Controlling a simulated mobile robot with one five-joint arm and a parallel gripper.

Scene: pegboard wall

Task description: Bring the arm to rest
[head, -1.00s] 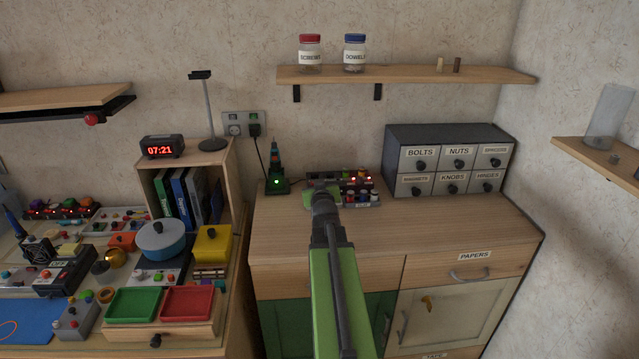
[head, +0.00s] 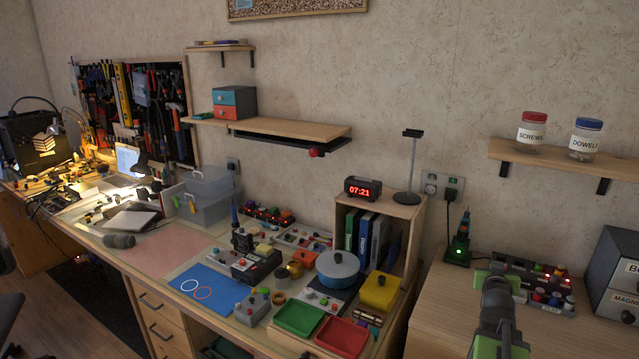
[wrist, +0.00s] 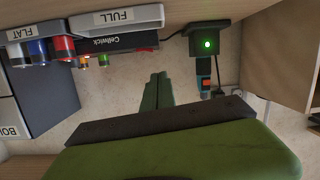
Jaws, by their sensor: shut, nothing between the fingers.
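My green gripper (wrist: 158,78) shows in the wrist view with its two fingers together and nothing between them. In the head view, my arm rises from the bottom right, and the gripper (head: 497,282) is partly hidden behind my own wrist. That device also shows at the upper left of the wrist view (wrist: 110,42).
A dark green charger-like stand (head: 459,245) with a lit green light is close by the gripper, left of the knobs. A grey drawer unit (head: 616,265) stands to the right. The workbench at left is crowded, with a blue pot (head: 338,272) and red tray (head: 342,337).

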